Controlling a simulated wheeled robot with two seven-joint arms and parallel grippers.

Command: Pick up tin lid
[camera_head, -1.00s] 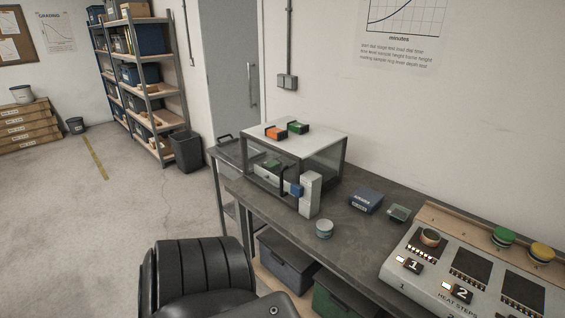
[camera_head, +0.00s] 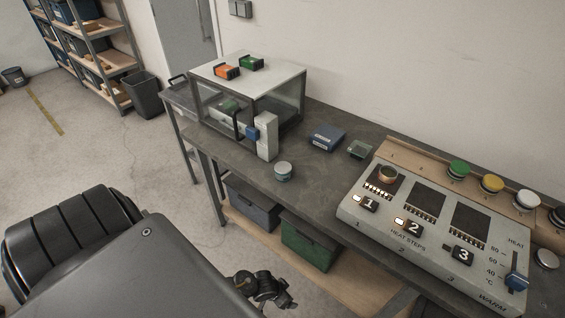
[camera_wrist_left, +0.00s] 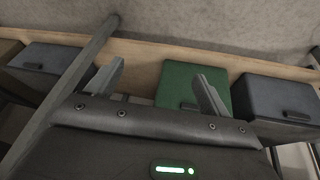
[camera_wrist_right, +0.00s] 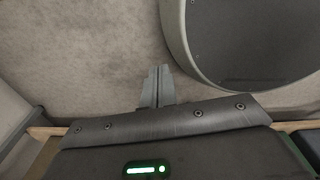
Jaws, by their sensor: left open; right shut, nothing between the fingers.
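A small round tin (camera_head: 283,170) with a pale grey-green lid on top stands upright on the dark workbench (camera_head: 310,183), near its front edge. The lid appears seated on it. A flat silver round piece (camera_head: 545,259) lies at the far right of the bench; I cannot tell what it is. My left gripper (camera_wrist_left: 163,82) is open and empty in the left wrist view, with bins and floor beyond its fingers. My right gripper (camera_wrist_right: 157,72) is shut and empty over bare floor. Neither gripper shows clearly in the head view, and both are apart from the tin.
A glass-sided case (camera_head: 250,90) stands left of the tin. The heat-step panel (camera_head: 430,225) fills the right. A green bin (camera_head: 309,243) and a grey bin (camera_head: 252,203) are under the bench.

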